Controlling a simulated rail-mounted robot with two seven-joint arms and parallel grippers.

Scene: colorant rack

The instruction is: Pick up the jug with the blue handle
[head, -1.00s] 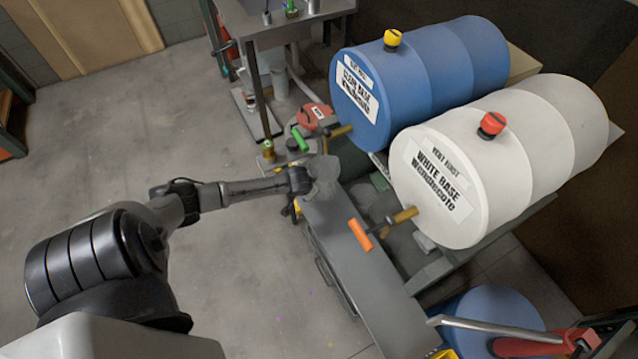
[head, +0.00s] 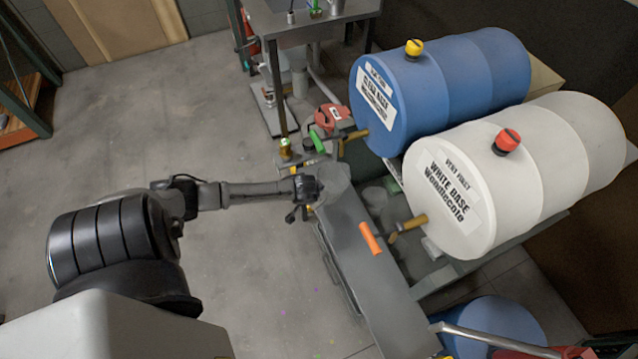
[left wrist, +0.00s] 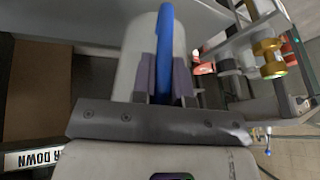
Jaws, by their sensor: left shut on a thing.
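In the left wrist view, a pale jug (left wrist: 130,65) with a blue handle (left wrist: 165,40) fills the middle. My left gripper (left wrist: 164,78) is shut on the blue handle, one finger on each side of it. In the head view my left gripper (head: 314,187) is at the far end of the long grey bench, beside a pale grey shape that may be the jug (head: 334,174). The handle is hidden there, and I cannot tell whether the jug rests on the bench. My right gripper is not in view.
A blue drum (head: 440,90) and a white drum (head: 530,160) lie on their sides right of the grey bench (head: 372,270). Their taps, one with an orange handle (head: 370,238), reach toward the bench. A metal table (head: 325,25) stands behind.

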